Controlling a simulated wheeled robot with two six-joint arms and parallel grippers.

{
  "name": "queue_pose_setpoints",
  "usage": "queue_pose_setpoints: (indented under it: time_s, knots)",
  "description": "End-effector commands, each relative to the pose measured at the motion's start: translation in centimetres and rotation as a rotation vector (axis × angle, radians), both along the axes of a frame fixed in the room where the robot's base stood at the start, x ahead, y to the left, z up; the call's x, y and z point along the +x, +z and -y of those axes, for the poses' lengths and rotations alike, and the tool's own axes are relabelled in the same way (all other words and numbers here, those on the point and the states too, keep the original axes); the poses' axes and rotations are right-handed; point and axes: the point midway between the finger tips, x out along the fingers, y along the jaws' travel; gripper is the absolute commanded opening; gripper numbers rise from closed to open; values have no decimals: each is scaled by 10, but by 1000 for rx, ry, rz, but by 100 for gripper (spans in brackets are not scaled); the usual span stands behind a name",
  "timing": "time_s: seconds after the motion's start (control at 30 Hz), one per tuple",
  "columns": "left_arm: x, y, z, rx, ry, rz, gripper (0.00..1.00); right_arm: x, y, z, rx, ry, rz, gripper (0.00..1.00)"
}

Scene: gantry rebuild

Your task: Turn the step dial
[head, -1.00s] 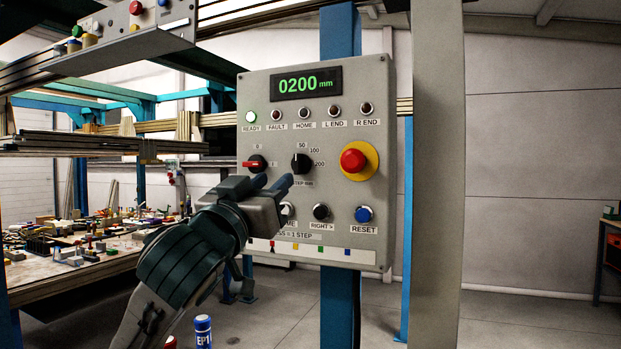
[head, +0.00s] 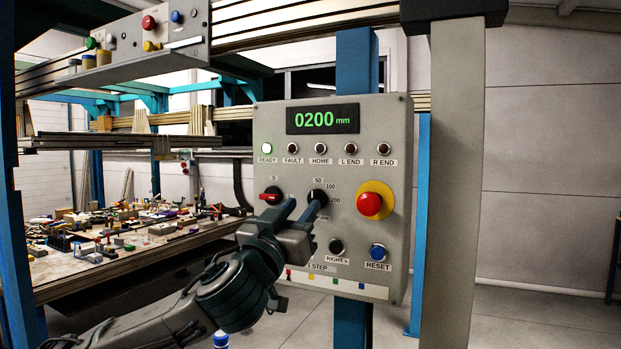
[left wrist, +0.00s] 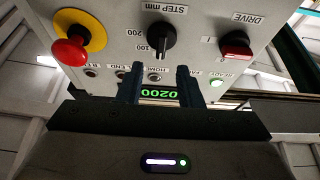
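The step dial (head: 317,198) is a round black knob on the grey control panel (head: 385,125), with marks 50, 100 and 200 around it. In the left wrist view the dial (left wrist: 161,42) appears upside down, its pointer seemingly towards the 50 side. My left gripper (head: 307,201) is open and empty, its two dark fingers pointing at the panel just before the dial. In the left wrist view the fingers (left wrist: 160,69) are apart, with the dial between and beyond their tips; contact cannot be told. The gripper hides lower labels and buttons. My right gripper is not in view.
The panel display (head: 322,118) reads 0200 mm and the READY lamp (head: 266,148) is lit. A red drive switch (head: 271,196) sits left of the dial, a red emergency button (head: 370,203) right, and the blue RESET button (head: 377,252) below. A grey post (head: 450,180) stands right of the panel.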

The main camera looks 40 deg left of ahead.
Motion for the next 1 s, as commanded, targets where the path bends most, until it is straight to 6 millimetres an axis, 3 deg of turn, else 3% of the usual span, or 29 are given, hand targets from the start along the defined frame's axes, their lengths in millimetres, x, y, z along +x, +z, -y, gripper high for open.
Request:
queue_pose_setpoints:
  time_s: [0.03,0.3,0.8,0.83,0.97,1.0]
  knots:
    - [8,9,-2,-10,-3,-1,33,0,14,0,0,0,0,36]
    - [35,19,-11,-8,-1,1,33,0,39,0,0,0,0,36]
    - [46,19,-15,-3,1,1,33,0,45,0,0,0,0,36]
    - [46,19,-15,-3,1,1,31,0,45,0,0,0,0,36]
    - [46,19,-15,-3,1,1,5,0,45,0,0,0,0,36]
    - [46,19,-15,-3,1,1,4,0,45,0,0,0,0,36]
